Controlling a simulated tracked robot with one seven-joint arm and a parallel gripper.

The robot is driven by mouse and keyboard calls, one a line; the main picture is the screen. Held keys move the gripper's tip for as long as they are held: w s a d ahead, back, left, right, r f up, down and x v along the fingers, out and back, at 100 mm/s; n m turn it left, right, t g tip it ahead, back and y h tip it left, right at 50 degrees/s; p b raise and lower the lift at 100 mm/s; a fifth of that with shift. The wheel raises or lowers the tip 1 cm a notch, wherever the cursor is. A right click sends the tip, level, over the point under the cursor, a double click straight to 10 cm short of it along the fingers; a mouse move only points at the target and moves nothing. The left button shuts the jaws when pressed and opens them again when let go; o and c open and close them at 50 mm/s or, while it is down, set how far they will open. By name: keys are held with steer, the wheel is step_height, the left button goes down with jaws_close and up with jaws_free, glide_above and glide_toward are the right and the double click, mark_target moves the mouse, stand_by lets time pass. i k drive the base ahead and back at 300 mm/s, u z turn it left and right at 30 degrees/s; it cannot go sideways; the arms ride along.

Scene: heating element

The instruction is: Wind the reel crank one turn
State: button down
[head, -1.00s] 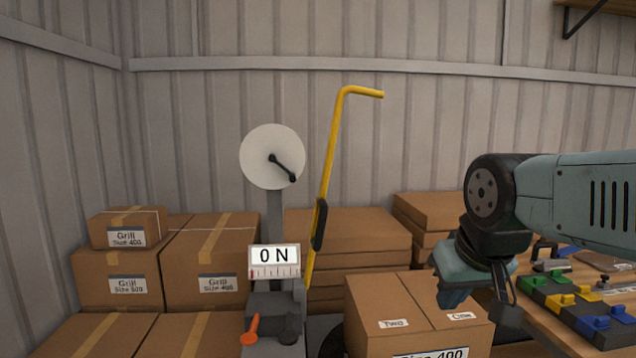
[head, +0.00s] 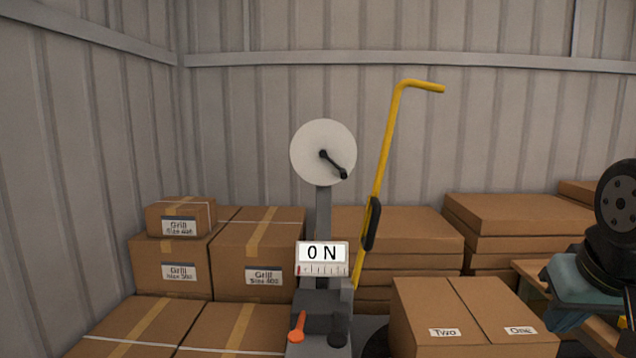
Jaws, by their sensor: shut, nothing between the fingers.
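The reel (head: 308,150) is a white disc on top of a grey post in the middle of the head view. Its black crank (head: 334,166) runs from the disc's centre down to the right. Below it a display (head: 322,252) reads 0 N above a scale. An orange lever (head: 297,327) and a dark knob (head: 338,330) sit on the grey base.
Cardboard boxes marked Grill (head: 262,245) stand left of the post. A box marked Two and One (head: 470,310) stands at the front right, with more boxes behind. A yellow bent bar (head: 385,150) rises right of the reel. A wooden table edge shows at far right.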

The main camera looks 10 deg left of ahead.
mark_target(323, 153)
steer(key=u, duration=0.05)
steer(key=k, duration=1)
steer(key=u, duration=1.2)
steer(key=i, duration=1.5)
steer(key=u, duration=0.1)
